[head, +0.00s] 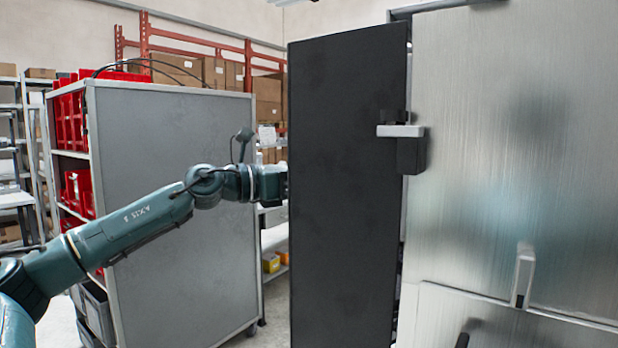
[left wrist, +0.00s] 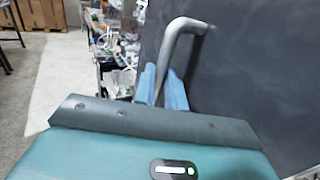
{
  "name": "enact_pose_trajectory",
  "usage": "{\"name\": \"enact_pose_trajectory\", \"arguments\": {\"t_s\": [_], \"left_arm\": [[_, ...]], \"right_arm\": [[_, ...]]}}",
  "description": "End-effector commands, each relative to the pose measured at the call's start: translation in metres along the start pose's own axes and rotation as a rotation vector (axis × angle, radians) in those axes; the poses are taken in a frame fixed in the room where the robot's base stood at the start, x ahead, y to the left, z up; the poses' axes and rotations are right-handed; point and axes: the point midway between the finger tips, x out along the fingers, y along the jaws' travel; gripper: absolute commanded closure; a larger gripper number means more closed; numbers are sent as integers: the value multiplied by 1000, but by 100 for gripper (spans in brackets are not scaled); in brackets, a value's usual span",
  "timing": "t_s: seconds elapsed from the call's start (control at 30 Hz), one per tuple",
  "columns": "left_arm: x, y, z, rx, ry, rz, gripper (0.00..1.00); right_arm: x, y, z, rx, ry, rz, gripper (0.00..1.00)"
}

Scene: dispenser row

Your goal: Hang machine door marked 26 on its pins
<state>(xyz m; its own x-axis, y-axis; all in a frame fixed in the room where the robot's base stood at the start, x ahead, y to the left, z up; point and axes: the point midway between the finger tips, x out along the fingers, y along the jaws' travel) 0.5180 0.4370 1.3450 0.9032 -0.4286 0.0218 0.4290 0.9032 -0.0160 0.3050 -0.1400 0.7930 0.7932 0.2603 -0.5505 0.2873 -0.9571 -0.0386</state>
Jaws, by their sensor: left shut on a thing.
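A tall dark panel, the door (head: 345,190), stands upright and swung out at the left edge of the brushed steel machine (head: 510,140). No number shows on the side I see. A bracket with a light top and dark block (head: 411,150) sits at the door's right edge; whether the door rests on pins there I cannot tell. My left arm reaches behind the door, which hides its fingers in the head view. In the left wrist view my left gripper (left wrist: 161,86) has its blue fingers shut on the bent grey door handle (left wrist: 180,38). My right gripper is not in view.
A grey wheeled cabinet (head: 185,200) with red bins (head: 78,190) stands left, close behind my left arm. Red racking with cartons (head: 178,68) is farther back. A steel handle (head: 523,275) sticks out from the machine's lower front. Open floor shows in the left wrist view (left wrist: 55,80).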

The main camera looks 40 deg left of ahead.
Motion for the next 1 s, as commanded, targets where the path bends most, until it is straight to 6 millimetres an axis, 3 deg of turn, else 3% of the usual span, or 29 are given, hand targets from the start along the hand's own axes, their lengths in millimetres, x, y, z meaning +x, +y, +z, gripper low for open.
{"name": "enact_pose_trajectory", "arguments": {"t_s": [0.43, 0.47, 0.73, 1.0], "left_arm": [[1, -3, 4, 0, -12, 0, 100], [1, -3, 4, 0, -12, 0, 85], [1, -3, 2, 1, -6, 0, 63], [2, -3, -5, 2, 8, -2, 62]], "right_arm": [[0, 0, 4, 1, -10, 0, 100], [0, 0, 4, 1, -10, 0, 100], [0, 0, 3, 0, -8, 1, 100], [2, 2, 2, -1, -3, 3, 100]]}}
